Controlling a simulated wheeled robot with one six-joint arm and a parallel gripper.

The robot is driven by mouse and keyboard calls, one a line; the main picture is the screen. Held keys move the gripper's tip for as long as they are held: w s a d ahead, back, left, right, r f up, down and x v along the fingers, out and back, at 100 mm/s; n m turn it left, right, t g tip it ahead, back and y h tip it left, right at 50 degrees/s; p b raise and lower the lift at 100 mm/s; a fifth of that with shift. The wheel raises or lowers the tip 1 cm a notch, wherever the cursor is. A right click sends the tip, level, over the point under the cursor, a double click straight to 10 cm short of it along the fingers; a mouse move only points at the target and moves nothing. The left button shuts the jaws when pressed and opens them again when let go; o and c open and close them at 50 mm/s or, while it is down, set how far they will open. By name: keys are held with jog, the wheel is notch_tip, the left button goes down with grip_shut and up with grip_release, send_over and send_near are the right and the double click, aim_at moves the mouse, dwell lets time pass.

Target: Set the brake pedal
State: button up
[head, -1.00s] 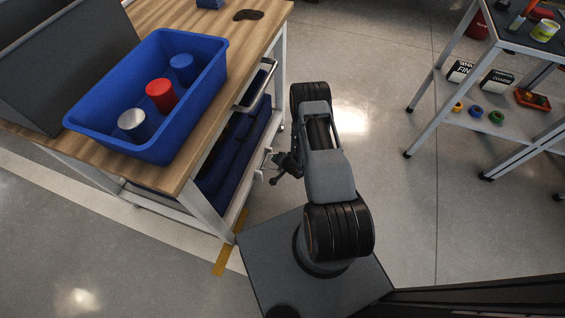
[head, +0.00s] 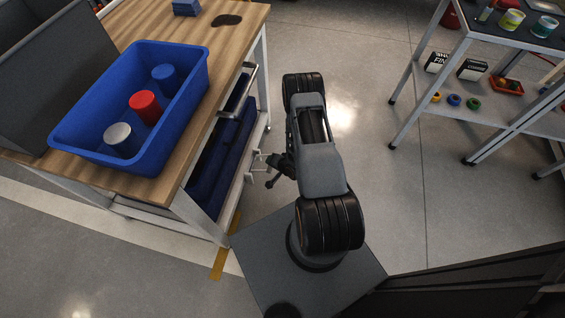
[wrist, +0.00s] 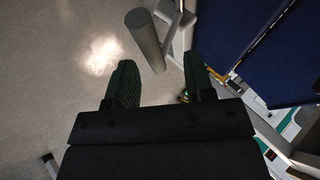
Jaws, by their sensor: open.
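I cannot identify a brake pedal for certain in either view. A workbench (head: 160,190) with a wooden top stands at the left in the head view. My gripper (head: 268,170) is low beside its right side, near a pale bracket or handle end, small and partly hidden by my arm. In the wrist view my gripper (wrist: 160,85) has its two dark green fingers apart, with nothing between them. A grey cylindrical bar (wrist: 146,40) lies ahead of the fingertips, joined to a pale metal frame. I cannot tell whether it touches them.
A blue bin (head: 75,150) with grey, red and blue cylinders stands on the bench. A drawer handle (head: 240,90) juts from its side; dark blue drawers lie below. A shelf rack (head: 520,115) with cans and boxes stands at the right. Floor (head: 360,150) between is clear.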

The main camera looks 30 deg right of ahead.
jog(key=p+v, duration=0.2)
jog(key=v, duration=0.6)
jog(key=shift+s+r, duration=0.25)
jog(key=shift+r, duration=0.05)
jog(key=s+d+f+n+g, duration=0.1)
jog(key=s+f+n+g, duration=0.15)
jog(key=s+g, duration=0.4)
notch_tip(320, 180, up, 14)
jog(key=d+n+g+h+p, duration=0.2)
jog(key=n+g+p, duration=0.1)
jog(key=p, duration=0.2)
jog(key=a+r+n+t+p, duration=0.1)
jog(key=a+r+p, duration=0.3)
jog(key=r, duration=1.4)
jog(key=s+a+r+n+t+p, duration=0.1)
jog(key=a+r+p, duration=0.3)
jog(key=r+p, duration=0.5)
jog(key=a+r+n+t+p, duration=0.2)
jog(key=r+p, duration=0.4)
jog(key=r, duration=2.2)
jog(key=shift+s+a+n+p, duration=0.35)
jog(key=shift+a+n, duration=0.1)
jog(key=shift+a, duration=0.8)
